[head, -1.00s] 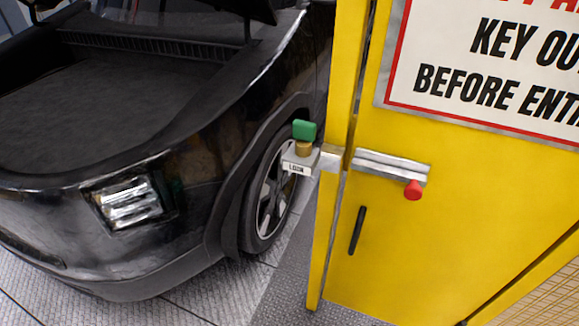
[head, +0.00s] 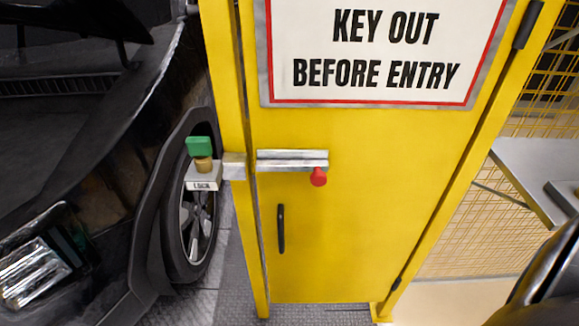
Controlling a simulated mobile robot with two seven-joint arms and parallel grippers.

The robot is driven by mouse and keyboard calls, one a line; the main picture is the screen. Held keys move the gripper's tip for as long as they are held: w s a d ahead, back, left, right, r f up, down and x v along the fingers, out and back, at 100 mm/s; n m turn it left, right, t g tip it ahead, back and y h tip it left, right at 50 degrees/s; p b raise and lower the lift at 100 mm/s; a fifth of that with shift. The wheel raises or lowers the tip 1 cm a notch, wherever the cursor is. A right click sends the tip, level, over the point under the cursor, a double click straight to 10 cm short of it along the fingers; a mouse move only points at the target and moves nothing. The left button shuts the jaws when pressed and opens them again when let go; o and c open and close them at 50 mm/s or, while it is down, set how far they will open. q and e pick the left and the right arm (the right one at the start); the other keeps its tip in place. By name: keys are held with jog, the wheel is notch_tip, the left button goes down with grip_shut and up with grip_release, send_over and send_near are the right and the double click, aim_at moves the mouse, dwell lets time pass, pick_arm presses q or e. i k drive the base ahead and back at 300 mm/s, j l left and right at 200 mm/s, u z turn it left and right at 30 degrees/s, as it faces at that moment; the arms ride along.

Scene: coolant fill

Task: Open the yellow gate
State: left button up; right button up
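The yellow gate (head: 370,220) stands shut in its yellow frame in the head view. A silver slide bolt (head: 290,155) with a red knob (head: 318,177) is mounted near its left edge. A black pull handle (head: 281,228) is below the bolt. Left of the bolt, a small light-coloured lock box (head: 204,177) sits on a bracket at the frame post. A green-headed key (head: 199,147) stands upright in its brass cylinder. Whether the bolt reaches into the bracket is hard to tell. Neither gripper can be made out.
A sign (head: 380,60) on the gate reads "KEY OUT BEFORE ENTRY". A black car (head: 100,170) with its hood raised stands close to the gate's left. Right of the gate are yellow mesh fencing (head: 470,235) and a grey shelf (head: 530,170). Some metal floor shows below.

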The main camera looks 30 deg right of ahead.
aim_at(393, 94)
jog(key=z, duration=1.5)
jog(key=l, duration=0.1)
jog(key=k+z, duration=0.05)
